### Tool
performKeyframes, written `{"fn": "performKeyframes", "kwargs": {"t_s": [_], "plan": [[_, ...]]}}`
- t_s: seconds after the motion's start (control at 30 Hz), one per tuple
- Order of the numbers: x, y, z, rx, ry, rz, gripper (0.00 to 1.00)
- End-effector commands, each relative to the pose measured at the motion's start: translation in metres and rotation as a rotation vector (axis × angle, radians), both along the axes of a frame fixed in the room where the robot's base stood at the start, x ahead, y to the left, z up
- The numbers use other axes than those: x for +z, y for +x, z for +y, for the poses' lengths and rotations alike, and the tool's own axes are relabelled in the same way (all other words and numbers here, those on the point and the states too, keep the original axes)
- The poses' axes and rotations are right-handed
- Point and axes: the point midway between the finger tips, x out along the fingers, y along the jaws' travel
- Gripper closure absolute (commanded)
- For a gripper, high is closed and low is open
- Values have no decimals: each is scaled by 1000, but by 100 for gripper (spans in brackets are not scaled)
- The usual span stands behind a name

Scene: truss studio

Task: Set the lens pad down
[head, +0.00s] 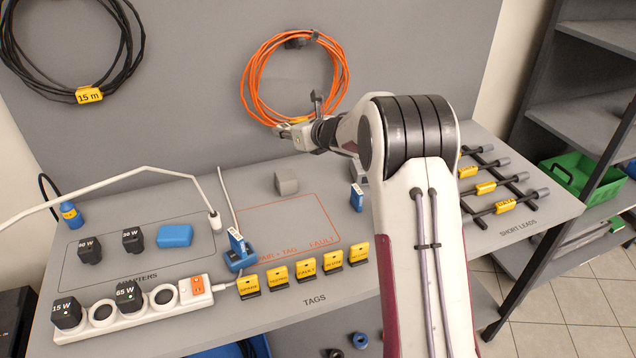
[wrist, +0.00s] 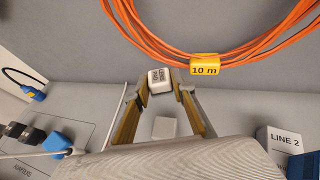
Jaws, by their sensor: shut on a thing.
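The lens pad (wrist: 160,80) is a small white block with dark lettering. In the wrist view it sits between the tips of my gripper (wrist: 161,89), which is shut on it. In the head view my gripper (head: 287,130) is raised above the back of the bench, in front of the grey back panel. The pad is too small there to make out clearly. A plain grey block (head: 286,182) stands on the bench below my gripper. The block also shows between the fingers in the wrist view (wrist: 164,127).
An orange cable coil (head: 262,88) hangs on the panel close behind my gripper. An orange-outlined area (head: 295,222) on the bench is largely clear. Yellow tags (head: 306,269) stand along its front. Adapters and a white power strip (head: 130,317) lie left, short leads (head: 485,188) right.

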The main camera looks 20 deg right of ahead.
Motion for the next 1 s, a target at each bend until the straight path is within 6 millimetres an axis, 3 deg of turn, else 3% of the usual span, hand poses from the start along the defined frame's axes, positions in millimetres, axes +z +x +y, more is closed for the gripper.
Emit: {"fn": "performKeyframes", "kwargs": {"t_s": [0.2,0.4,1.0], "plan": [[-13,-5,-29,-95,1,3,90],[-24,-10,-46,-159,2,2,90],[-65,-27,-81,-298,0,2,90]]}}
